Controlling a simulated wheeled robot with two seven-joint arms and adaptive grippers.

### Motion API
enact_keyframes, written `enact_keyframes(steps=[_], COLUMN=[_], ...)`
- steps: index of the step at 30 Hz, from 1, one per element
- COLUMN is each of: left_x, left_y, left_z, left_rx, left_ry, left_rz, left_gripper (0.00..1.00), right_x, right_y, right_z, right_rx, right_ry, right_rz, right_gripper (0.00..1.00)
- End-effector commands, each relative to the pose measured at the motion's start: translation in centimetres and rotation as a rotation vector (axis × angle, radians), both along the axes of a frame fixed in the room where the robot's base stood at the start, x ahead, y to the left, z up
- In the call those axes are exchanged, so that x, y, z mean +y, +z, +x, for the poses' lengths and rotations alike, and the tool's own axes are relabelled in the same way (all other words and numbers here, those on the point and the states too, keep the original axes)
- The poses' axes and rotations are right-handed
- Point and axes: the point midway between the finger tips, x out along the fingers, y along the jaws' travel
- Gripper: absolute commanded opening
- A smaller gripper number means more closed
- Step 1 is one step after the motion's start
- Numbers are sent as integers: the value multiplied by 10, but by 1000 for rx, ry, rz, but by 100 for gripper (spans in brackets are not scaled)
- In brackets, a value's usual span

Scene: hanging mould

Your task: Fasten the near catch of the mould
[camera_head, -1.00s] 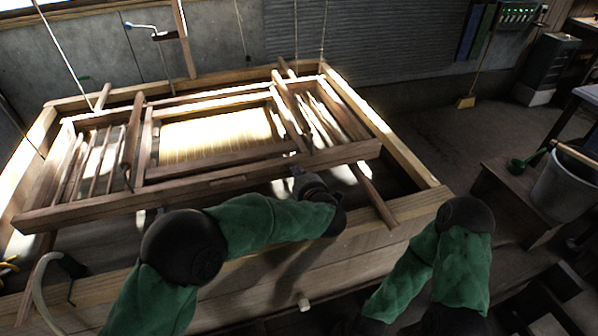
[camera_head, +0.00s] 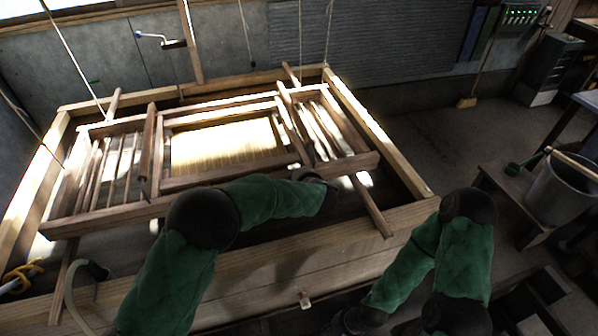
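The wooden mould (camera_head: 225,142) hangs level over a large wooden vat, with a pale screen in its middle frame. My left arm reaches across from the bottom left. My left gripper (camera_head: 318,176) is at the near rail of the mould, right of its middle; its fingers are mostly hidden behind my wrist. The near catch cannot be made out, as the wrist covers that part of the rail. My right arm is at the bottom right, and its gripper (camera_head: 352,322) is low at the picture's bottom edge, away from the mould, its fingers not clear.
The vat's near wall (camera_head: 270,255) has a small wooden peg (camera_head: 305,299). Cords rise from the mould. A pale hose (camera_head: 78,290) curves at the lower left. A grey bucket (camera_head: 560,190) stands at the right on a low wooden stand. Open floor lies right of the vat.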

Motion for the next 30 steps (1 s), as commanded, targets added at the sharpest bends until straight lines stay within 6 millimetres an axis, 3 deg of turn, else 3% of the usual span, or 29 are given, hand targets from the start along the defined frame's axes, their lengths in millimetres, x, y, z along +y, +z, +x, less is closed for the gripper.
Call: enact_keyframes(steps=[30], left_x=[1], left_y=[8], left_z=[5], left_rx=[-2], left_ry=[0], left_rz=[0], left_gripper=[0], right_x=[0], right_y=[11], right_z=[0], right_rx=[0], right_ry=[0], right_rz=[0], right_gripper=[40])
